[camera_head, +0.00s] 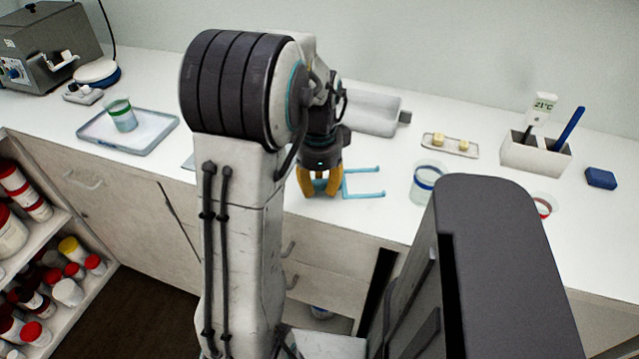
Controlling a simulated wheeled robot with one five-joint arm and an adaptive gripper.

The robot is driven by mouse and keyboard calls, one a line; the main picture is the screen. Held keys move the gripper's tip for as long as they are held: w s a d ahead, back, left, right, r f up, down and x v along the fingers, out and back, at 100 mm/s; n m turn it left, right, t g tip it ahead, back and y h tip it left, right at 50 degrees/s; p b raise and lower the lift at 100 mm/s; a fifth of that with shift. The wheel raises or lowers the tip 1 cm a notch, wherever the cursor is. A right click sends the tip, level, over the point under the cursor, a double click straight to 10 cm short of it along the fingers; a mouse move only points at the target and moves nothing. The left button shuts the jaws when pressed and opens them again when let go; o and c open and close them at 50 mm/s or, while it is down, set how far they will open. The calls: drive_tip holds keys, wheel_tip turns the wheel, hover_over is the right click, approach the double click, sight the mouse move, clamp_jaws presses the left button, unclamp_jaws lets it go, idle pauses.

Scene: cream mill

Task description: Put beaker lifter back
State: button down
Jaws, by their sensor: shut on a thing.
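The beaker lifter (363,194) is a light blue, two-pronged fork. Its prongs point to the right in the picture, at the front part of the white counter. My gripper (319,191) has orange fingers pointing down and is shut on the lifter's left end, which the fingers partly hide. The lifter looks low over the counter or on it; I cannot tell whether it touches. Part of the counter is hidden behind my arm.
A blue-banded beaker (426,190) stands right of the lifter; a red-banded one (543,206) is farther right. A dish (468,151) with pale cubes and a white holder (540,157) stand behind. A tray (155,146) with a green-banded beaker (122,117) lies left.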

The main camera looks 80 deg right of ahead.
drive_tip(key=shift+f+b, duration=0.4)
drive_tip(key=shift+f, duration=0.1)
drive_tip(key=c, duration=0.9)
unclamp_jaws()
drive_tip(key=r, duration=1.2)
drive_tip(key=shift+a, duration=0.25)
drive_tip(key=shift+n, duration=0.3)
